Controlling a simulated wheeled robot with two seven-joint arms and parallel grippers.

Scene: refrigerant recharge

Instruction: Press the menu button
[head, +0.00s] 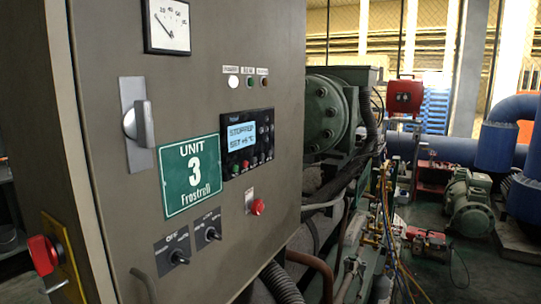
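The grey cabinet (90,150) fills the left half of the head view. On its front is a black controller panel (232,170) with a lit blue screen (241,136) reading "STOPPED" and "SET", with a value too small to read surely. Small buttons sit right of and below the screen, some red and green. Their labels are too small to read, so I cannot tell which is the menu button. Neither of my grippers shows in this view.
A rotary handle (140,124), a green "UNIT 3" sign (190,174), two black switches (207,232) and a red button (257,207) surround the controller. Pipes and machinery (340,110) stand right.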

